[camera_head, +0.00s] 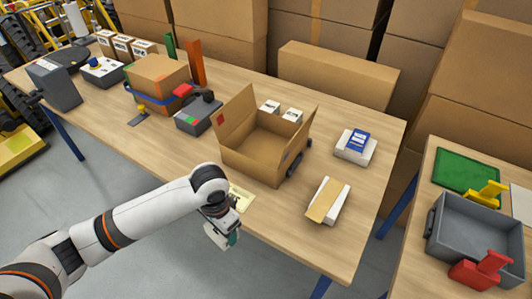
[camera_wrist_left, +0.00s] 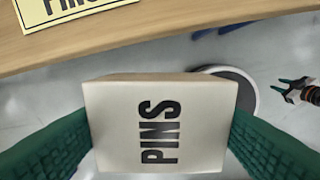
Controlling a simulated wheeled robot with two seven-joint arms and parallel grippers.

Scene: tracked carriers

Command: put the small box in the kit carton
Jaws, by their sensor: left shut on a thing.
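My left gripper (camera_head: 224,236) is off the table's front edge, in front of the kit carton. In the left wrist view its green fingers (camera_wrist_left: 160,135) are shut on a small white box (camera_wrist_left: 110,125) marked PINS. My right gripper (camera_wrist_left: 288,90) shows small in the left wrist view, fingers apart and empty.
A yellow PINS card (camera_head: 241,197) lies at the table's front edge, beside the carton. A blue-and-white pack (camera_head: 357,142) and a white block with a tan top (camera_head: 327,201) lie to the right. A scanner-like device (camera_head: 197,114) and a strapped box (camera_head: 158,80) stand left.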

